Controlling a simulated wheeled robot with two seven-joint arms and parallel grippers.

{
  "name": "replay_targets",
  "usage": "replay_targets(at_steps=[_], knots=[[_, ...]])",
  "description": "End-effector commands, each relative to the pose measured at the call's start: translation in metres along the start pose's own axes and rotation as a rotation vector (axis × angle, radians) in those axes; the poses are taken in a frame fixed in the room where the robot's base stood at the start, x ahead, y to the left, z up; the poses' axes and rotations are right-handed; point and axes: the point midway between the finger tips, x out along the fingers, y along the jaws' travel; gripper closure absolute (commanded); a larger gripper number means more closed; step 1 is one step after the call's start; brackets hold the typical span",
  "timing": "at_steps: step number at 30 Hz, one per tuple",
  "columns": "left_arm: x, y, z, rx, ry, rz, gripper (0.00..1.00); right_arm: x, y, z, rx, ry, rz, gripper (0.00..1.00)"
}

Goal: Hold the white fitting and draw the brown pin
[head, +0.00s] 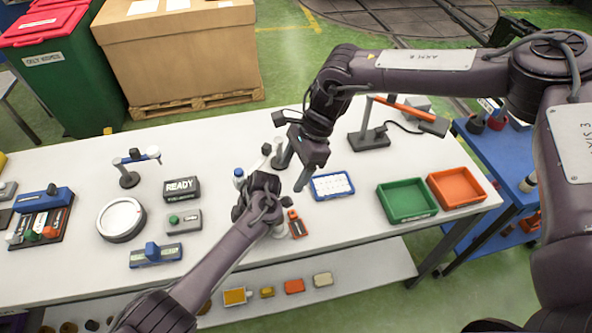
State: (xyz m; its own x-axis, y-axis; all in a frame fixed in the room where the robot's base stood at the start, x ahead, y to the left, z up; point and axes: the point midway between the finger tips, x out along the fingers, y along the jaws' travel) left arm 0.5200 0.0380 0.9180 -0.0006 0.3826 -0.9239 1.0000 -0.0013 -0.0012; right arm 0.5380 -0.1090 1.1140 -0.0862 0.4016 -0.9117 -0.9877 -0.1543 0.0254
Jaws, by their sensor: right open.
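A small white piece (278,146) stands over a dark round base, just beyond my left gripper and left of my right gripper. It may be the white fitting, but it is too small to be sure. I cannot make out the brown pin. My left gripper (264,184) is low over the middle of the table, just short of that piece. Its fingertips are hidden by its own body, so I cannot tell if it holds anything. My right gripper (302,182) is open and points down above the table, left of the blue-rimmed white tray (332,186).
Green (406,201) and orange (456,187) bins stand at the right. A lamp-like stand (369,137) is behind my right gripper. A blue-capped bottle (239,178) and a red-and-black item (297,224) flank my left gripper. A READY box (182,189) and round dish (121,218) lie left.

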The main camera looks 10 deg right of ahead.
Motion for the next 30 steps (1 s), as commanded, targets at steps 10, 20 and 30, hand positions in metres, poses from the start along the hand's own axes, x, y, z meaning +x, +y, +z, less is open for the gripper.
replay_targets(at_steps=[10, 20, 30], knots=[[-0.001, 0.001, 0.0, 0.0, -0.001, 0.002, 1.0, 0.032, 0.007, -0.006, -0.07, 0.034, 0.014, 0.35], [-0.001, 0.001, 0.0, 0.0, -0.001, 0.002, 1.0, 0.093, 0.007, -0.007, -0.069, 0.032, 0.013, 0.35], [-0.001, 0.001, 0.0, 0.0, -0.001, 0.002, 1.0, 0.122, 0.006, -0.008, -0.068, 0.031, 0.01, 0.35]])
